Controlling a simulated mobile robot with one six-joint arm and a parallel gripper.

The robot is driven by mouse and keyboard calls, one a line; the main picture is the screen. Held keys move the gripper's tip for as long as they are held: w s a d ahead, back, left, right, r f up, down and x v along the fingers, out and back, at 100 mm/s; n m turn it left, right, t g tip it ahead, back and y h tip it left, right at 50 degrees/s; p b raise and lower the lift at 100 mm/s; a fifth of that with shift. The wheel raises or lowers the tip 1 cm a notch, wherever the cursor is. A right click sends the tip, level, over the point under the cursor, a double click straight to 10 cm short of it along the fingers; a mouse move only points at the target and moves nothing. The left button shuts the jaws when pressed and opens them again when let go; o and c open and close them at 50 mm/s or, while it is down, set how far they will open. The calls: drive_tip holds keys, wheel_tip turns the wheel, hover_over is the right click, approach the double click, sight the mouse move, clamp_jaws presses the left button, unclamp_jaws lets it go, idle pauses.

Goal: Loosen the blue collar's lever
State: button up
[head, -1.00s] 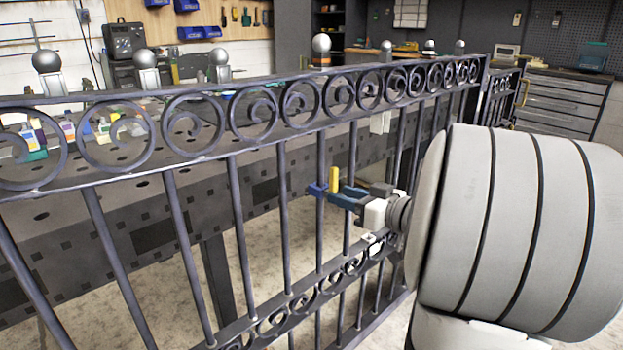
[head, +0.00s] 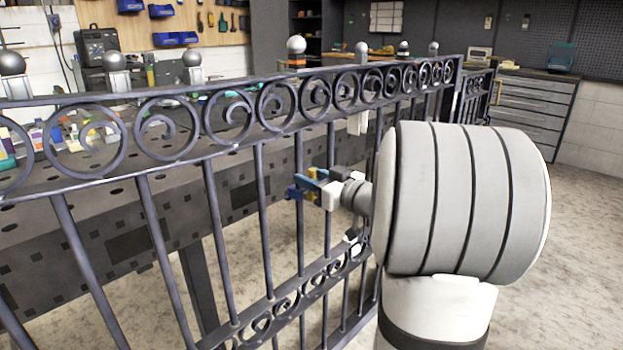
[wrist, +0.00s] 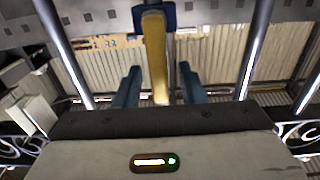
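The blue collar (head: 294,192) sits around an upright bar of the dark gate (head: 268,200), near mid-height. Its yellow lever (wrist: 156,55) runs from the collar (wrist: 154,14) towards my gripper in the wrist view. In the head view the lever is small and mostly hidden by my fingers. My gripper (wrist: 160,88) is at the collar from the right, its two blue-grey fingers spread. The lever's end lies between them, with a visible gap on either side. My gripper (head: 315,182) shows only partly in the head view.
Gate bars stand close on both sides of my gripper, with a scroll band (head: 290,105) above and another below. A perforated work table (head: 120,215) stands behind the gate. Open floor (head: 575,230) lies to the right.

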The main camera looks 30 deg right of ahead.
drive_tip(key=shift+c, duration=0.2)
clamp_jaws()
drive_tip(key=shift+f+b, duration=0.2)
drive_tip(key=shift+b, duration=0.4)
drive_tip(key=shift+s+a+f+n+b, duration=0.15)
drive_tip(key=shift+n+b, duration=0.25)
drive_tip(key=shift+b, duration=0.8)
drive_tip(key=shift+a+n+b, duration=0.15)
drive_tip(key=shift+n+b, duration=0.15)
drive_tip(key=shift+b, duration=0.85)
drive_tip(key=shift+r, duration=0.3)
